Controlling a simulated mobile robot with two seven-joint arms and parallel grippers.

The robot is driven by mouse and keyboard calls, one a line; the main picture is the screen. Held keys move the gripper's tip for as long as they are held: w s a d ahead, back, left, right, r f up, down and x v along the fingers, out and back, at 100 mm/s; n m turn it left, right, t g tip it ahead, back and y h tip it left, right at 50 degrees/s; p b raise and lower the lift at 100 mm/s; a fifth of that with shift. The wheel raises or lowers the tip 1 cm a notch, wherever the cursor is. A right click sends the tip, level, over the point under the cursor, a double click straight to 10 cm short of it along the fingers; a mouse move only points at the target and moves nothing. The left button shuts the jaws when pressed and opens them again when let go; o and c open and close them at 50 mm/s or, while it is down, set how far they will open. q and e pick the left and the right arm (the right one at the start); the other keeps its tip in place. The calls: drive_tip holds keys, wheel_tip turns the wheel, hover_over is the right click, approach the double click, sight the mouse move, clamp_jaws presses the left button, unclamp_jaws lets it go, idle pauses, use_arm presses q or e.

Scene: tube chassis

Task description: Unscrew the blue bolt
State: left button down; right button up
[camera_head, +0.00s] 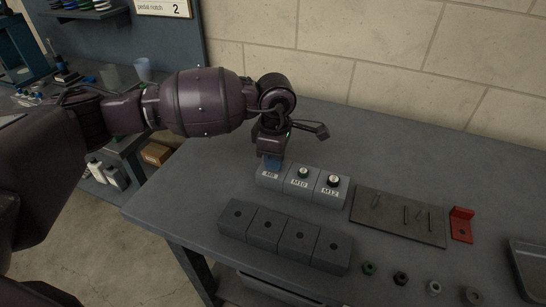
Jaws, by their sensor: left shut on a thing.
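My left gripper (271,155) points down over the grey block marked M8 (268,180), the leftmost of a row of three. It is shut on the blue bolt (271,166), of which only a small blue patch shows at the fingertips. The gripper hides most of the bolt and the top of the block, so I cannot tell how far the bolt sits in it. My right gripper is out of view.
In front stand several dark blocks with holes (281,236). Right of M12 lie a flat dark board (398,216) with thin tools and a red bracket (461,224). Several nuts or rings (400,278) lie at the front. A grey tray (531,268) is at the right edge. The back of the table is clear.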

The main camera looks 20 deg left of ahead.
use_arm(q)
drive_tip(key=n, duration=0.1)
drive_tip(key=n+p, duration=0.2)
drive_tip(key=n, duration=0.1)
drive_tip(key=shift+d+r, duration=0.15)
drive_tip(key=shift+d, duration=0.1)
drive_tip(key=shift+n+p, duration=0.35)
drive_tip(key=shift+n, duration=0.15)
drive_tip(key=c, duration=1.5)
unclamp_jaws()
drive_tip(key=shift+w+f, duration=0.1)
drive_tip(key=shift+f, duration=0.1)
drive_tip(key=shift+o, duration=1.1)
drive_tip(key=shift+w+d, duration=0.1)
drive_tip(key=shift+w+f, duration=0.1)
drive_tip(key=shift+w, duration=0.05)
drive_tip(key=shift+s+a, duration=0.2)
drive_tip(key=shift+a, duration=0.05)
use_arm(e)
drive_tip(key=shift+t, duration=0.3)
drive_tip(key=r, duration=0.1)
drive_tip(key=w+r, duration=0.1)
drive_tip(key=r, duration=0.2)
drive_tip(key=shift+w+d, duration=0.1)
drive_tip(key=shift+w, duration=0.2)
use_arm(q)
drive_tip(key=shift+a, duration=0.1)
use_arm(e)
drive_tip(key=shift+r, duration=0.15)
